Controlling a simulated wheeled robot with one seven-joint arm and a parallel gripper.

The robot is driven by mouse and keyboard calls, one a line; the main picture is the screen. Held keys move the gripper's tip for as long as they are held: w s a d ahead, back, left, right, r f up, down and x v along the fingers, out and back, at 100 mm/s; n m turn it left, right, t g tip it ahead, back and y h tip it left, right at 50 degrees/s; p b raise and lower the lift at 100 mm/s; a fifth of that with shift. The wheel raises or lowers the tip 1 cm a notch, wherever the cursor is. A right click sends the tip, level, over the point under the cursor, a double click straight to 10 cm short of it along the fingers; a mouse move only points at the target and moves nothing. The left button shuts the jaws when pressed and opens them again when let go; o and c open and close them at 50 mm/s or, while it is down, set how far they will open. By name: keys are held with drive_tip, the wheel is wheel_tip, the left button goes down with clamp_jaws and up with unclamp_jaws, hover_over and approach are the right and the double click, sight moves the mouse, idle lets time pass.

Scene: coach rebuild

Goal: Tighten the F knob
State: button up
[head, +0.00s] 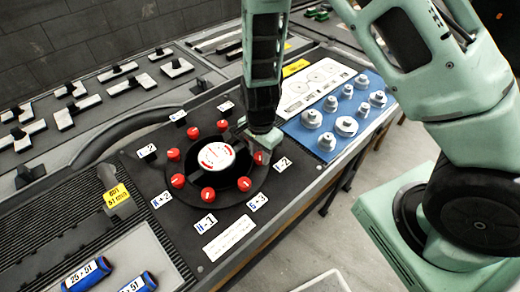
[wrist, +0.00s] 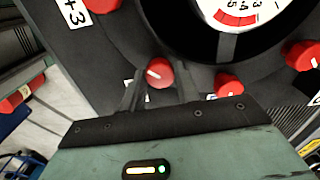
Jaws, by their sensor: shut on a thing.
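A ring of red knobs surrounds a white-and-red dial (head: 217,156) on a black panel (head: 190,235). My gripper (head: 256,140) is down at the right side of the ring, shut on one red knob (head: 262,158). In the wrist view this knob (wrist: 160,73) sits between the two fingertips, with a pale pointer mark on its face. The label (head: 283,163) beside it ends in "2"; its letter is too small to read. So I cannot confirm that this is the F knob. Other red knobs (head: 244,184) (wrist: 229,85) are near it and free.
A blue board (head: 345,137) with several grey knobs lies right of the ring. A white gauge plate (head: 315,85) is behind it. Blue cylinders (head: 86,274) lie at the front left. Neighbouring knobs stand close to my fingers.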

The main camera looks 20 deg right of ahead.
sight(260, 156)
drive_tip(key=shift+m, duration=0.5)
drive_tip(key=o, duration=1)
drive_tip(key=shift+c, duration=0.2)
drive_tip(key=shift+r, duration=0.1)
wheel_tip(260, 156, up, 17)
drive_tip(key=p, duration=0.1)
drive_tip(key=shift+r, duration=0.15)
drive_tip(key=s+a+r+n, duration=0.3)
drive_tip(key=s+n, duration=0.7)
drive_tip(key=n, duration=0.1)
drive_tip(key=s+a+r+n, duration=0.3)
drive_tip(key=s+r+n, duration=0.1)
drive_tip(key=s+n, duration=0.6)
drive_tip(key=shift+s+r+n+y, duration=0.15)
drive_tip(key=shift+n+y, duration=0.15)
drive_tip(key=shift+n, duration=0.4)
